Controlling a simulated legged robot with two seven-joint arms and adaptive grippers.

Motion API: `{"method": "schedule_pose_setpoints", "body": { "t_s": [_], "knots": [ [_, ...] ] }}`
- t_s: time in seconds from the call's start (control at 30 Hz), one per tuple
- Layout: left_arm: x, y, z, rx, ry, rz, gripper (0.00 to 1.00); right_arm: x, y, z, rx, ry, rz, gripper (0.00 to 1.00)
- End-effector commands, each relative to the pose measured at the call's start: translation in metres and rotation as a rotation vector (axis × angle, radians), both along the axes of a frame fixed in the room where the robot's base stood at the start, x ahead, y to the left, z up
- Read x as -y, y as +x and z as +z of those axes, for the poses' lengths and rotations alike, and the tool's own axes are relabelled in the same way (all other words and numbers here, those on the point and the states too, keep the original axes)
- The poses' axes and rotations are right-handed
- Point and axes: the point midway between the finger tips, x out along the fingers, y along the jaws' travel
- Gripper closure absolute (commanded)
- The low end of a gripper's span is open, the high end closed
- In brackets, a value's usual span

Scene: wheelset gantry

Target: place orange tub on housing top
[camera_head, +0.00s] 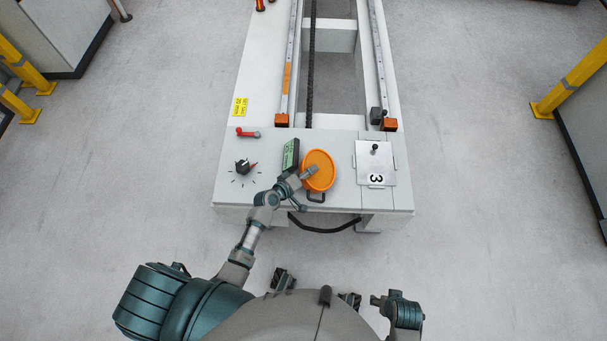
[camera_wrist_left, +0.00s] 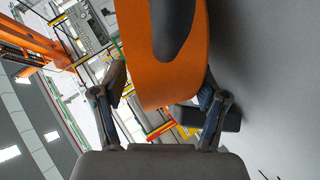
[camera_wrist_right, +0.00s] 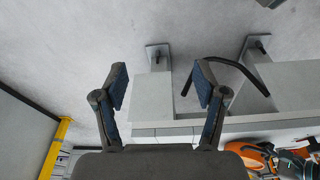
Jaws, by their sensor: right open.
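The orange tub (camera_head: 319,171) is at the front middle of the housing top (camera_head: 343,144) in the head view, with a dark handle at its near side. I cannot tell whether it rests on the surface or is just above it. My left gripper (camera_head: 312,172) is at the tub. In the left wrist view the tub (camera_wrist_left: 178,85) fills most of the space between the fingers (camera_wrist_left: 165,90); whether they press on it is unclear. My right gripper (camera_wrist_right: 161,85) is open and empty, low in front of the housing. The tub (camera_wrist_right: 252,155) also shows in the right wrist view.
A green display box (camera_head: 291,154) stands close left of the tub. A black knob (camera_head: 242,166) and a red lever (camera_head: 248,133) are further left. A plate marked 3 (camera_head: 376,163) lies to the right, with clear surface between. A black cable (camera_head: 325,229) hangs at the front.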

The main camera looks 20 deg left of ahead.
Motion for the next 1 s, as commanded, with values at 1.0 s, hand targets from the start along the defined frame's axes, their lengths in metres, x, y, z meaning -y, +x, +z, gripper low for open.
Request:
{"method": "schedule_pose_setpoints", "body": {
  "t_s": [1.0],
  "knots": [
    [-0.063,-0.145,0.063,0.002,-0.001,0.0,0.28,-0.002,0.001,-0.074,-0.019,-0.001,0.007,0.29]
  ]
}}
